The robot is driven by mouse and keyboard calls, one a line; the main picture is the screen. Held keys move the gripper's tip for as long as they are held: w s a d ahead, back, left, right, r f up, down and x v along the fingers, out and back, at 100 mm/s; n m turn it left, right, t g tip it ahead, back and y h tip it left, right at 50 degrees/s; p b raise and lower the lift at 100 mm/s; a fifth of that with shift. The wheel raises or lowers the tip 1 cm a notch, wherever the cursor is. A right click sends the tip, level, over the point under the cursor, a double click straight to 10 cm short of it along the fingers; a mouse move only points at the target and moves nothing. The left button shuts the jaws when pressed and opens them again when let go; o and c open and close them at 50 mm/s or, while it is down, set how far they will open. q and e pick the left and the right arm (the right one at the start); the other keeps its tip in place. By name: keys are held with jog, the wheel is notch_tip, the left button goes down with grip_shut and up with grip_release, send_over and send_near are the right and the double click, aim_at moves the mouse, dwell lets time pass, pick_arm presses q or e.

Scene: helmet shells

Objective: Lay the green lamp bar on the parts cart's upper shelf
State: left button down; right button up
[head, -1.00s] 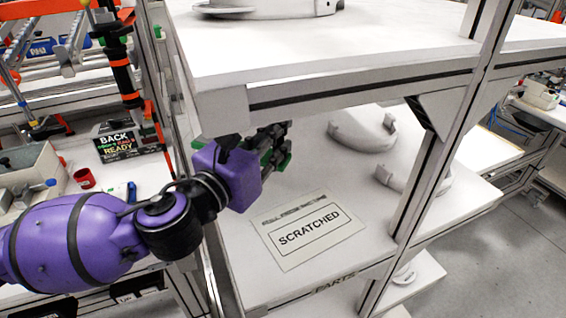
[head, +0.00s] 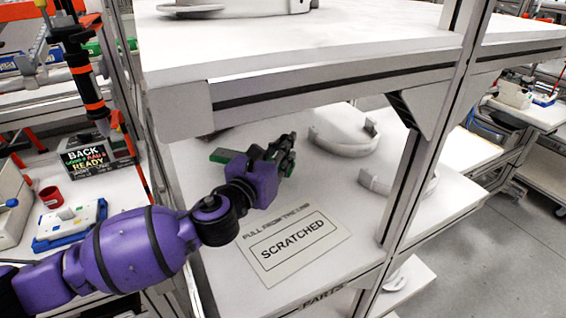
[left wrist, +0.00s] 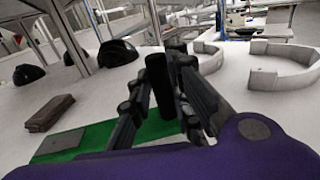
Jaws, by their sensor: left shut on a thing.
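My left gripper (head: 280,150) is shut on the green lamp bar (head: 222,156), whose green end sticks out to the left of the fingers. The gripper is inside the white parts cart, over the shelf (head: 225,262) that bears the SCRATCHED sign and below the top board. The bar seems to be above this shelf; whether it touches cannot be told. In the left wrist view, the green bar (left wrist: 75,143) lies across below the dark fingers (left wrist: 165,90), which hide part of it. My right gripper is not in view.
The SCRATCHED sign (head: 293,245) lies in front of the gripper. White curved shells (head: 343,132) stand behind and to the right. The top board (head: 300,45) hangs above, and a post (head: 425,150) stands at the right. The left wrist view shows a brown block (left wrist: 50,113) and black domes (left wrist: 117,52).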

pick_arm(q)
jog(key=shift+w+d+f, duration=0.15)
jog(key=shift+w+f, duration=0.1)
jog(key=shift+f, duration=0.05)
notch_tip(320, 180, down, 3)
jog(key=shift+w+f+b, duration=0.1)
jog(key=shift+f+b, duration=0.1)
jog(key=shift+b, duration=0.25)
jog(key=shift+r, duration=0.15)
jog(key=c, duration=1.6)
grip_release()
jog(key=shift+f, duration=0.25)
jog(key=shift+c, duration=0.2)
jog(key=shift+r, duration=0.25)
jog(key=v, duration=1.2)
jog(key=shift+d, duration=0.1)
